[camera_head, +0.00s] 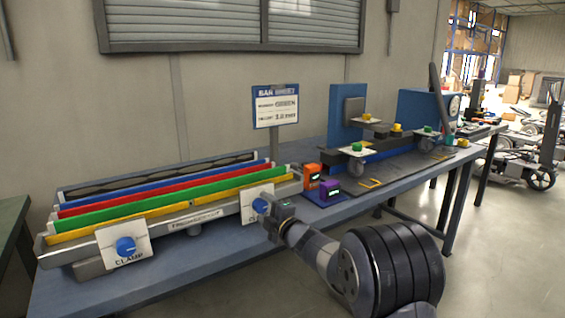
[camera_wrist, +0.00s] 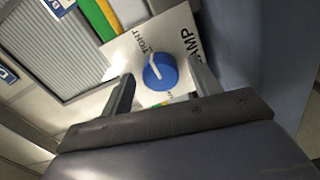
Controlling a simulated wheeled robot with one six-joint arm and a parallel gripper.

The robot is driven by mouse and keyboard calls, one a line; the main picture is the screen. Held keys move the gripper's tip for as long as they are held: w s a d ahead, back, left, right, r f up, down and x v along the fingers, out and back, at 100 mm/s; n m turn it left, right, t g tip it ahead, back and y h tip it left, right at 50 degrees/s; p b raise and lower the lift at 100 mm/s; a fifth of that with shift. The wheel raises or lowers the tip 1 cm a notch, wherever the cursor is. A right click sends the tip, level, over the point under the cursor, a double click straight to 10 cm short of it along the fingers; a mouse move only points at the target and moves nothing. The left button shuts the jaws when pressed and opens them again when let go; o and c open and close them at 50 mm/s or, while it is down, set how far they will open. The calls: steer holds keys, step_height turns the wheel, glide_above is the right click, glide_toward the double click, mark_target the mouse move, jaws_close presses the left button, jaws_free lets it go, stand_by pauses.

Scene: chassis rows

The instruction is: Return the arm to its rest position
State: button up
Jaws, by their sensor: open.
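My gripper (camera_head: 270,218) is at the right end of the bar rack, in front of the right clamp plate (camera_head: 252,193). That plate's blue knob (camera_head: 260,205) is partly behind my gripper. In the wrist view my gripper (camera_wrist: 162,72) is open. The blue knob with its white pointer line (camera_wrist: 160,71) shows between the two fingers, with a gap on each side. I cannot tell how far the knob is from the fingertips. My arm reaches in from the lower right.
The rack (camera_head: 70,265) holds yellow, green, red and blue bars. A left clamp knob (camera_head: 125,246) is on its front. A sign (camera_head: 276,106) stands behind. Orange (camera_head: 312,174) and purple (camera_head: 330,189) boxes sit right of my gripper. Open floor (camera_head: 490,240) lies right of the bench.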

steer(key=n+b, duration=0.1)
steer(key=n, duration=0.2)
steer(key=shift+f+n, duration=0.1)
steer(key=shift+n, duration=0.2)
steer(key=n+b, duration=0.1)
steer(key=n, duration=0.3)
steer(key=shift+r+n, duration=0.2)
steer(key=shift+n, duration=0.1)
